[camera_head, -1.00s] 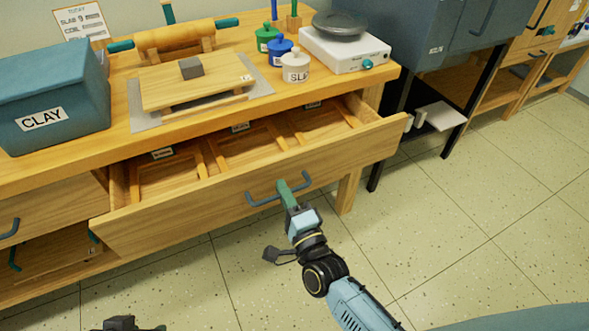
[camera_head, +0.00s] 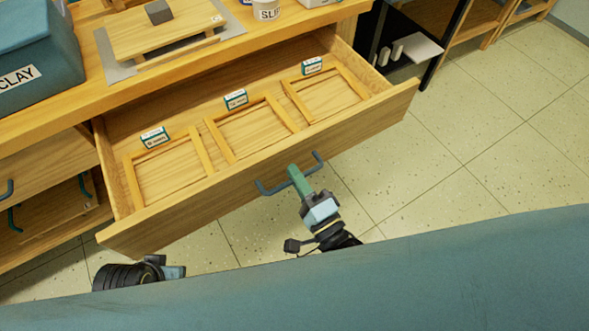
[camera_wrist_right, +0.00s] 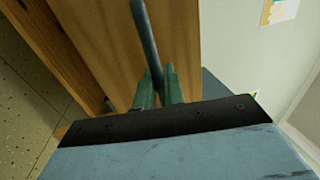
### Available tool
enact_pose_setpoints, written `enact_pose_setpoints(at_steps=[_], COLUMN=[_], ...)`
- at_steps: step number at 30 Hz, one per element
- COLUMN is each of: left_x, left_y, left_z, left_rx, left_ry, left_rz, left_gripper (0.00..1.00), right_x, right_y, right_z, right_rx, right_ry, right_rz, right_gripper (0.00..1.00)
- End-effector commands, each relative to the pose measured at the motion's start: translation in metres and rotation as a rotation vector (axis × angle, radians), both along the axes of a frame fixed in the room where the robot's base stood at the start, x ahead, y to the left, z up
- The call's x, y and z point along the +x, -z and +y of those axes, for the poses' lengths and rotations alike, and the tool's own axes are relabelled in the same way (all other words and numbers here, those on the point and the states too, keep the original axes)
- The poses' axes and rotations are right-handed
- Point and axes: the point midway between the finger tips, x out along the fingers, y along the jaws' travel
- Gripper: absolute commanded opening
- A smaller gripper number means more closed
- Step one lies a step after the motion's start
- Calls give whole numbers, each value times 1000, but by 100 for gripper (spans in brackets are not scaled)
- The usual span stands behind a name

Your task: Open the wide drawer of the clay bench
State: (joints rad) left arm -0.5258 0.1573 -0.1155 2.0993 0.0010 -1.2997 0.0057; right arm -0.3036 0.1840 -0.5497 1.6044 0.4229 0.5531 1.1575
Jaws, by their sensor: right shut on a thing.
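The wide drawer (camera_head: 370,122) of the clay bench (camera_head: 75,107) stands far out, its wooden inside with three framed sections in plain view. Its dark blue-grey bar handle (camera_head: 316,164) is on the front panel. In the right wrist view, the green fingers (camera_wrist_right: 160,88) are on either side of the handle bar (camera_wrist_right: 147,35). My left gripper (camera_head: 174,272) shows only in part at the lower left, away from the drawer; its fingers are not clear.
On the bench top are a blue-green clay bin (camera_head: 40,45), a board with a grey block (camera_head: 158,12) and a white pot (camera_head: 266,9). Small labelled cards (camera_head: 236,99) stand at the drawer's back. A dark stand (camera_head: 440,40) is at the right. Floor (camera_head: 470,150) is clear right of the drawer.

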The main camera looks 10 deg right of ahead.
Motion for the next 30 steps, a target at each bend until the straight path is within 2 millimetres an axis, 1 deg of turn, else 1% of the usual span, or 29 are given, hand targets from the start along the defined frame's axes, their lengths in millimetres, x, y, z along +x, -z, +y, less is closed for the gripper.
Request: enact_pose_setpoints(at_steps=[9, 10, 13, 23, 26, 27, 30], left_x=[0, 0, 0, 0, 1, 1, -2], left_y=[0, 0, 0, -1, -2, -1, 14], left_z=[0, 0, 0, 0, 0, 0, 6], left_rx=[0, 0, 1, 0, -1, 0, 11], left_ry=[0, 0, 1, 1, 1, 1, 0], left_rz=[0, 0, -1, -1, -5, -5, 12], left_gripper=[36, 36, 36, 36, 36, 36, 36], right_x=[0, 0, 0, -3, -12, -18, -37], right_y=[0, 0, 0, 1, 3, 4, 8], right_z=[0, 0, 0, -1, -4, -6, -14], right_rx=[0, 0, 0, 0, -1, -2, -3], right_ry=[0, 0, 0, 0, 0, -1, -1], right_rz=[0, 0, 0, 1, 3, 4, 5], right_gripper=[0, 12, 25, 25, 25, 25, 25])
